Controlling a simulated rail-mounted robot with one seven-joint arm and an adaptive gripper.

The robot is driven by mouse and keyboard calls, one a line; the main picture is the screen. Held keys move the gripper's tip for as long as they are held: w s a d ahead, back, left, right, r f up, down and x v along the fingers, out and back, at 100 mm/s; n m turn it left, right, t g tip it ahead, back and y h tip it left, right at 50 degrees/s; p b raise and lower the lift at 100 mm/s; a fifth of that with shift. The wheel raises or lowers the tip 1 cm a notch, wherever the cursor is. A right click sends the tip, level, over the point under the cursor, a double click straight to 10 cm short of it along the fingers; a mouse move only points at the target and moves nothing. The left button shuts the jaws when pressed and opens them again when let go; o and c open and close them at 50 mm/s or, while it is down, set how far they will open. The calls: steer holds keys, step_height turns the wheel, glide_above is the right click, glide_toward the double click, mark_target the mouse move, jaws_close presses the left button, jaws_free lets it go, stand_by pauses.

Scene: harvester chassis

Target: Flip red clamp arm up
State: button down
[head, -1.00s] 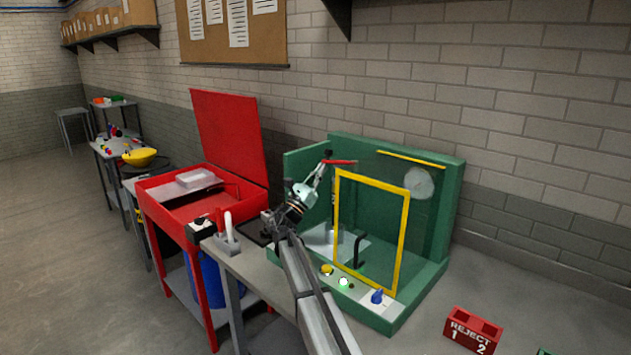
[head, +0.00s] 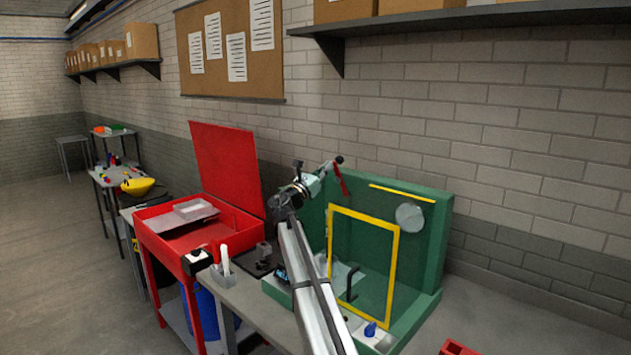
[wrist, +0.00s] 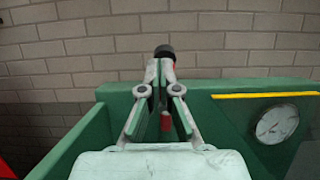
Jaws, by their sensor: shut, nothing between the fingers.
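The red clamp arm (head: 342,180) is at the top left of the green fixture (head: 437,240), slanting steeply, with its upper end by a black knob (head: 338,160). My gripper (head: 328,168) reaches up from the left to that upper end; its fingers are closed and empty. In the wrist view the closed fingertips (wrist: 161,66) lie just below the black knob (wrist: 164,51). A red piece (wrist: 166,122) shows through the gap between the finger links. My fingers hide most of the clamp arm there, and I cannot tell whether they touch it.
A shelf (head: 420,22) hangs on the wall above. There is free air above the fixture.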

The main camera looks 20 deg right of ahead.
mark_target(336, 159)
steer(key=x, duration=0.2)
steer(key=b+x, duration=0.1)
steer(key=x, duration=0.2)
steer(key=shift+w+d+r, duration=0.1)
steer(key=shift+r, duration=0.4)
steer(key=shift+w+d+r, duration=0.1)
steer(key=shift+w+r, duration=0.05)
steer(key=shift+r, duration=0.1)
steer(key=shift+r, duration=0.25)
steer(key=shift+s+a+r+p, duration=0.3)
steer(key=shift+r+p, duration=0.15)
steer(key=s+a+r+p, duration=0.2)
steer(key=s+a+r, duration=0.1)
steer(key=a, duration=0.4)
steer(key=shift+s+r+p, duration=0.3)
steer(key=shift+r, duration=0.25)
steer(key=shift+f, duration=0.1)
